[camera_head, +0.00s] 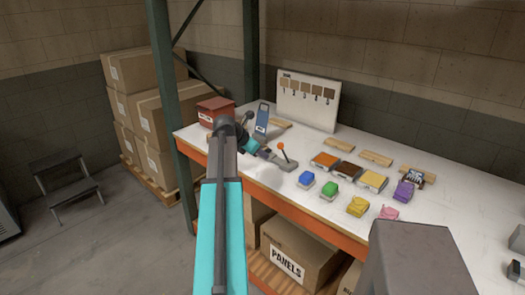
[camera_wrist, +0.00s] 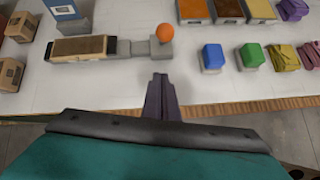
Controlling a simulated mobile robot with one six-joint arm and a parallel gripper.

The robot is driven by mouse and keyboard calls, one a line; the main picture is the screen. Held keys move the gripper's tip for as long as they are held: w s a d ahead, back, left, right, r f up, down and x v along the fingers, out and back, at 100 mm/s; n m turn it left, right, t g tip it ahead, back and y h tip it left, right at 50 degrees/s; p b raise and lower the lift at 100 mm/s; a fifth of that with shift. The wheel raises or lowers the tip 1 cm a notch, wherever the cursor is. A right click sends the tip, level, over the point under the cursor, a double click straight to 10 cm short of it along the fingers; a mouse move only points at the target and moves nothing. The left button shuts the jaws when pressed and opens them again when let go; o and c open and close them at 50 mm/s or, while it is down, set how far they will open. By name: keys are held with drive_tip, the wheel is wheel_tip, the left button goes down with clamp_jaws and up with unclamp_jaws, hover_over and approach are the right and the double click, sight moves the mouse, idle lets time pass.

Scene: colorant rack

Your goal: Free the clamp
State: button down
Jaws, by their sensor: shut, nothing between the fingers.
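The clamp shows in the wrist view as a low grey base (camera_wrist: 140,49) with an orange ball knob (camera_wrist: 164,33) at its right end. A tan block (camera_wrist: 80,46) with a dark end lies along its left part. In the head view the orange knob (camera_head: 281,146) tops a thin lever that rises from the grey base (camera_head: 287,165); my wrist hides the rest of the clamp. My gripper (camera_wrist: 160,78) is shut and empty. In the wrist view its tips appear just below the knob, apart from it in the picture; their height above the table cannot be told.
Blue (camera_head: 306,180) and green (camera_head: 329,190) blocks stand right of the clamp. Orange (camera_head: 326,160), brown and yellow pieces lie behind them. A blue upright holder (camera_head: 262,118) and a red box (camera_head: 214,108) stand at the back left. The white table (camera_head: 235,165) has free room along its front edge.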

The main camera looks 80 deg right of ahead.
sight(284, 153)
drive_tip(key=p+x, duration=0.1)
drive_tip(key=x, duration=0.6)
drive_tip(key=shift+s+d+p, duration=0.1)
drive_tip(key=shift+d+p, duration=0.1)
drive_tip(key=shift+p, duration=0.2)
drive_tip(key=shift+s+d+r+p, duration=0.65)
drive_tip(key=shift+s+d+r, duration=0.3)
drive_tip(key=shift+s+d, duration=0.15)
